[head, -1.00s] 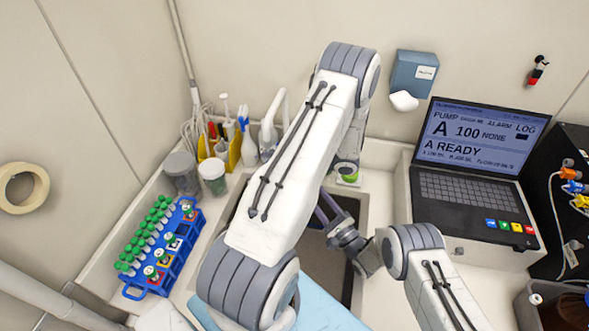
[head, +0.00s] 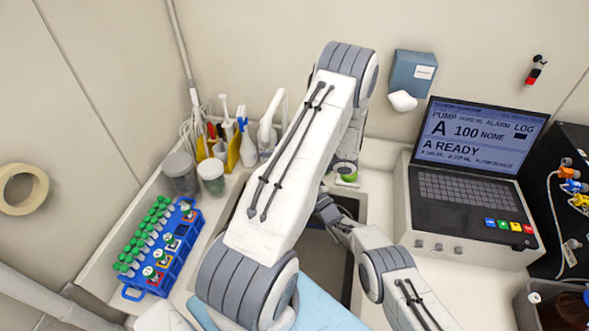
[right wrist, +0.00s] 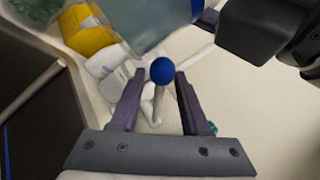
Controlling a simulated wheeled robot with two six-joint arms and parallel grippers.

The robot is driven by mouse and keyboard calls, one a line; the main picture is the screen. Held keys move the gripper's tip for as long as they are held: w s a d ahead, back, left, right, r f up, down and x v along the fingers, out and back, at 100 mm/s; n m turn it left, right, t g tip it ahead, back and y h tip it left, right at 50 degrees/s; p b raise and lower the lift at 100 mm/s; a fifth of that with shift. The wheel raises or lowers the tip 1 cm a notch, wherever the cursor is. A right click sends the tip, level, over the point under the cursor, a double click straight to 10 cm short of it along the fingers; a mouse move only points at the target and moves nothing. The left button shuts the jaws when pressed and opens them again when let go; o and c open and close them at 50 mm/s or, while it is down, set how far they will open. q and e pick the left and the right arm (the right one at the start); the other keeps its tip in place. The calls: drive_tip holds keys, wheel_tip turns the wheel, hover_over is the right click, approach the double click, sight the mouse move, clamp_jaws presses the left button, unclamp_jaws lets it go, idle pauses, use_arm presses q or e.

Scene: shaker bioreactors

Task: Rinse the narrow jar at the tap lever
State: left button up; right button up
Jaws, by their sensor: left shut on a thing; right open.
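The narrow jar (right wrist: 150,22), clear and bluish, shows in part at the top of the right wrist view. My left gripper (right wrist: 206,16) is shut on it; its dark body is at the upper right. The tap lever (right wrist: 162,70), a thin rod with a blue ball, stands between the spread fingers of my right gripper (right wrist: 155,85). That gripper is open, with gaps showing on both sides of the ball. In the head view my left arm hides the jar, the lever and most of both grippers. A white curved tap spout (head: 268,125) rises behind the sink.
The sink (head: 328,262) lies under my arms. A blue rack (head: 165,270) of green-capped tubes, lidded tubs (head: 210,176) and a yellow holder (head: 232,155) stand left. A pump laptop (head: 470,190) stands right. A blue wall dispenser (head: 412,75) hangs behind.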

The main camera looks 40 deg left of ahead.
clamp_jaws()
idle(1.5)
